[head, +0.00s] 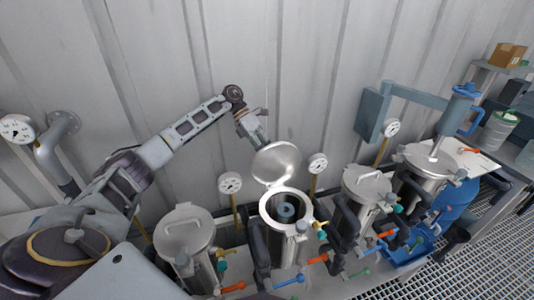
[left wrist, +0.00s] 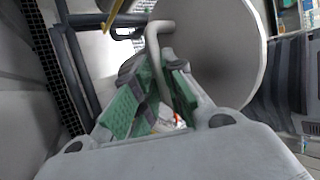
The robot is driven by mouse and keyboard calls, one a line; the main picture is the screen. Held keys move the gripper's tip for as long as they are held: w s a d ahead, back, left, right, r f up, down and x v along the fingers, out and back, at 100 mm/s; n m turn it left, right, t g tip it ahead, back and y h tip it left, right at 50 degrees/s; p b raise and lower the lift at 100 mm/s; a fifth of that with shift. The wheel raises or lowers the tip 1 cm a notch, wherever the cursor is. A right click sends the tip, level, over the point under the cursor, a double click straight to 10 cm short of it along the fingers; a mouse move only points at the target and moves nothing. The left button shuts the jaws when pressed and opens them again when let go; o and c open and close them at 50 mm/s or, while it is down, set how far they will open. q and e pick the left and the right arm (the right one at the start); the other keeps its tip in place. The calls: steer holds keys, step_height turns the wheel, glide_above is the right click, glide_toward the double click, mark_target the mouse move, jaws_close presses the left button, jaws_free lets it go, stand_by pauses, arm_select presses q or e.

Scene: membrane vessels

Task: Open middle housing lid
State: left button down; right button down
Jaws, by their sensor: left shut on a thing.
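The middle housing (head: 284,232) is a steel vessel with its mouth uncovered. A dark ring-shaped part with a pale centre shows inside. Its round steel lid (head: 277,163) stands raised and tilted back behind the mouth. In the left wrist view, the lid (left wrist: 222,45) is a large grey disc at upper right. My left gripper (head: 262,142) is at the lid's upper back edge. Its green-padded fingers (left wrist: 160,92) are shut on the lid's bent bar handle (left wrist: 157,38). The exact finger contact is partly hidden. My right gripper is in neither view.
A closed vessel (head: 187,234) stands to the left, another (head: 366,187) to the right. Gauges (head: 230,183) rise on posts behind them. Coloured valves (head: 320,228) and dark pipes crowd the fronts. A corrugated wall (head: 300,70) is close behind.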

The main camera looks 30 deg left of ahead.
arm_select(q)
steer(key=shift+s+f, duration=0.2)
steer(key=shift+f, duration=0.4)
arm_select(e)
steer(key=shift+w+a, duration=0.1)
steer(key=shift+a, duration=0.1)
arm_select(q)
steer(key=c, duration=1.5)
jaws_free()
steer(key=shift+w+r, duration=0.1)
steer(key=shift+w, duration=0.05)
steer(key=shift+v, duration=3.8)
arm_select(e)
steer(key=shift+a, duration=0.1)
arm_select(q)
steer(key=shift+d+r, duration=0.15)
steer(key=shift+r, duration=0.05)
